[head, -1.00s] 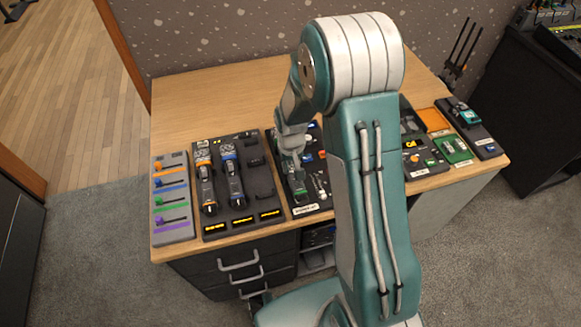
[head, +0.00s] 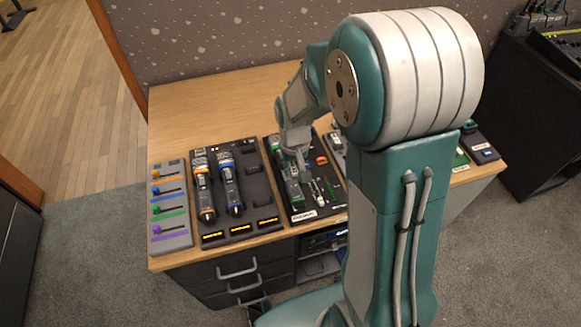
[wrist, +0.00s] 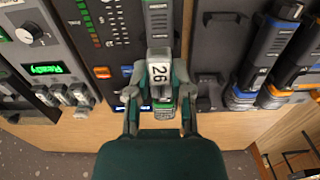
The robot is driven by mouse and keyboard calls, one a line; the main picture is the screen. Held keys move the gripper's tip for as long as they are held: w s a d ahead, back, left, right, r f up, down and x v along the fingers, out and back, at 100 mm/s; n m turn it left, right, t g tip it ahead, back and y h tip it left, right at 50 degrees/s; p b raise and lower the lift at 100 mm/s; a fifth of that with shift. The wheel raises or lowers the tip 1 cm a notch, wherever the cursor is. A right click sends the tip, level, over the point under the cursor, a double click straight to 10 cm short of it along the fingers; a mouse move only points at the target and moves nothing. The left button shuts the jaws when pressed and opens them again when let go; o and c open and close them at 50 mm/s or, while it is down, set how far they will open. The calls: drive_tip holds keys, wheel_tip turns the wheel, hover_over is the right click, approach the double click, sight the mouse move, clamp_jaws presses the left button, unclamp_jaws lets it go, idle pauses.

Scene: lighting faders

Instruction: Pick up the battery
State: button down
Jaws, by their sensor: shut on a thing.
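I take this block to be the battery (wrist: 159,72). A grey handheld device (wrist: 158,22) with a green band lies just beyond it in line, and I cannot tell whether the two touch. A green piece (wrist: 164,109) shows between the fingers, nearer to me. In the head view my gripper (head: 301,160) is low over the third tray (head: 300,212), and the battery cannot be made out there.
To the left in the head view are a tray (head: 262,190) with blue-banded and orange-banded microphones and a grey fader panel (head: 172,237). A panel with a green "Ready" display (wrist: 45,69) shows left in the wrist view. The desk (head: 210,105) is bare behind the trays.

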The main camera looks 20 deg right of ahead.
drive_tip(key=s+r, duration=0.8)
drive_tip(key=s, duration=0.1)
drive_tip(key=shift+s+r, duration=0.25)
idle(0.7)
drive_tip(key=shift+w+d, duration=0.1)
drive_tip(key=shift+w, duration=0.05)
idle(0.4)
